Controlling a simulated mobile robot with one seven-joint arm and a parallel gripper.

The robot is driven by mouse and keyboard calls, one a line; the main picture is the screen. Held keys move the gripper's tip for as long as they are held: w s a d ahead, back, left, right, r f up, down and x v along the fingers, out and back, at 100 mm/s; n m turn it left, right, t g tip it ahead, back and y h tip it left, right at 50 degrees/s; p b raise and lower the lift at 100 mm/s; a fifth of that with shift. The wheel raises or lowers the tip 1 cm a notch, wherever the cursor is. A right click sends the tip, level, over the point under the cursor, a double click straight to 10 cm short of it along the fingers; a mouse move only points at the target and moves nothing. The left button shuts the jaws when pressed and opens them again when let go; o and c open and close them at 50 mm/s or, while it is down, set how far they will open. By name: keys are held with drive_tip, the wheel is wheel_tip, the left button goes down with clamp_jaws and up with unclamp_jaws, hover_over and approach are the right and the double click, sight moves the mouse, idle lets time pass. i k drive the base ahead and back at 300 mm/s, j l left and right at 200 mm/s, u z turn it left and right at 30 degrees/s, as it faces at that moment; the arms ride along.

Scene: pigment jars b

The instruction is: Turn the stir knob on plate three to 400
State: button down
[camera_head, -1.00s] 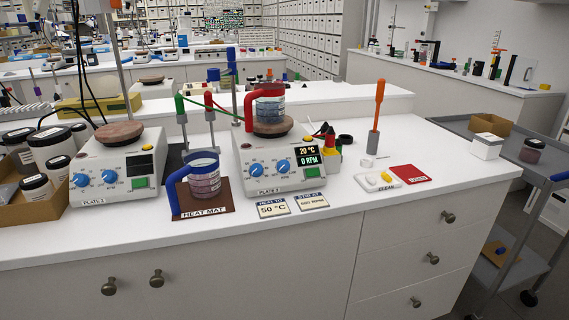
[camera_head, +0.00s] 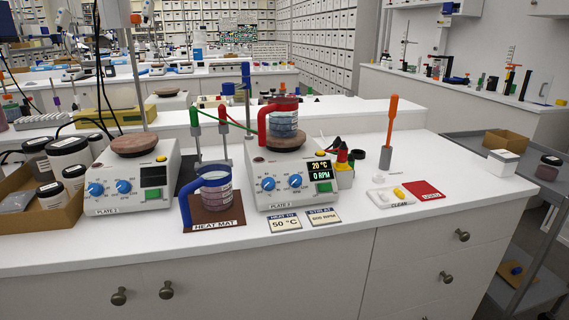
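Plate three (camera_head: 286,200) is a white hotplate stirrer on the bench, labelled at its lower front edge. Two blue knobs are on its front; the left one (camera_head: 268,184) and the right one (camera_head: 295,181) have small printing I cannot read. Its display (camera_head: 319,170) reads 20 °C and 0 RPM. A beaker with a red handle (camera_head: 283,117) stands on its round brown top (camera_head: 280,141). A card (camera_head: 323,217) in front appears to read "STIR AT" with an RPM figure too small to be sure of. My gripper is not in view.
A blue-handled beaker (camera_head: 216,194) stands on the brown heat mat (camera_head: 214,224), close left of plate three. Another hotplate (camera_head: 130,177) is farther left. A heat card (camera_head: 283,223) reads 50 °C. The white bench front edge is mostly clear.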

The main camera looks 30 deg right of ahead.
sight(295, 180)
drive_tip(key=i+j+z, duration=0.1)
drive_tip(key=z, duration=0.25)
drive_tip(key=j+z, duration=0.2)
drive_tip(key=z, duration=0.15)
drive_tip(key=j+z, duration=0.2)
drive_tip(key=z, duration=0.15)
drive_tip(key=i, duration=0.05)
